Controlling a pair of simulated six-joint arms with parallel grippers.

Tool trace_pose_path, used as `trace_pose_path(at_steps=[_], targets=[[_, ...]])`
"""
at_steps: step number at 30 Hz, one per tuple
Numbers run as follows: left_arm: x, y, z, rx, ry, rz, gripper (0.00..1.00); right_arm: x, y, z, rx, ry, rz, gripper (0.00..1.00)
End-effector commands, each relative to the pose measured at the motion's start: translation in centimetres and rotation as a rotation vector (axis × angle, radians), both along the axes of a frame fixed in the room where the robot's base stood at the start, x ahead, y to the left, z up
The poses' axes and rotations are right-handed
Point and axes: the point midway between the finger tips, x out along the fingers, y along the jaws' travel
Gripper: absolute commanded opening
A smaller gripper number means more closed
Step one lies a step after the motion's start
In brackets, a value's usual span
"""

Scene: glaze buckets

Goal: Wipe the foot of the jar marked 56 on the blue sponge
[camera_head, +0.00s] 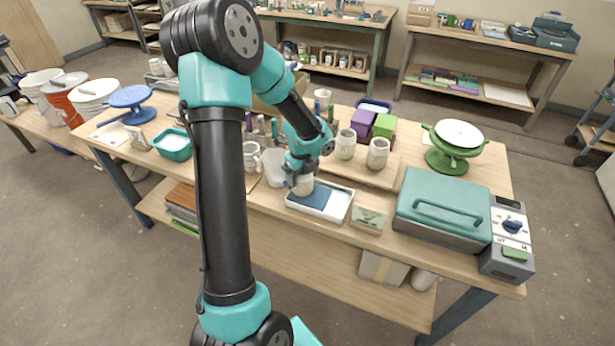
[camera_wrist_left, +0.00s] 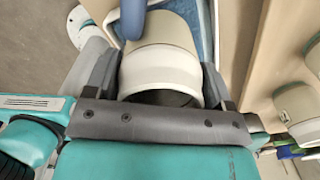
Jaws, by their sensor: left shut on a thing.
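My left gripper (camera_head: 299,179) is shut on a pale cream jar (camera_head: 304,187) with a white rim band. In the left wrist view the jar (camera_wrist_left: 162,68) sits between the two grey fingers. No 56 mark is readable on it. The jar's foot is at the blue sponge (camera_head: 312,198), at its upper left part. I cannot tell whether it touches or hovers just above. The sponge lies in a white tray (camera_head: 333,219) near the table's front edge. A strip of blue (camera_wrist_left: 204,22) also shows beyond the jar in the wrist view. My right gripper is not in view.
Pale jars (camera_head: 346,145) and (camera_head: 378,154) stand on a board right of the gripper. A translucent container (camera_head: 275,168) is close on the left. A small framed tile (camera_head: 369,219) and a teal-lidded box (camera_head: 442,203) stand to the right of the tray.

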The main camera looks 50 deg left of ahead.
Motion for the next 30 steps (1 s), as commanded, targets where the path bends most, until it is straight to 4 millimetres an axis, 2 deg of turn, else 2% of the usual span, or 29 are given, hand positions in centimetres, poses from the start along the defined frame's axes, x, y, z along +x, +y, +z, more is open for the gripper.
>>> trace_pose_path(at_steps=[14,30], targets=[[-0.4,0.3,-0.3,-0.003,0.008,0.002,0.42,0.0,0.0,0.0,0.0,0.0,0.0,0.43],[1.0,-2.6,-0.2,-0.004,0.006,-0.001,0.42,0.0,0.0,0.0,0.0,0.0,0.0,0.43]])
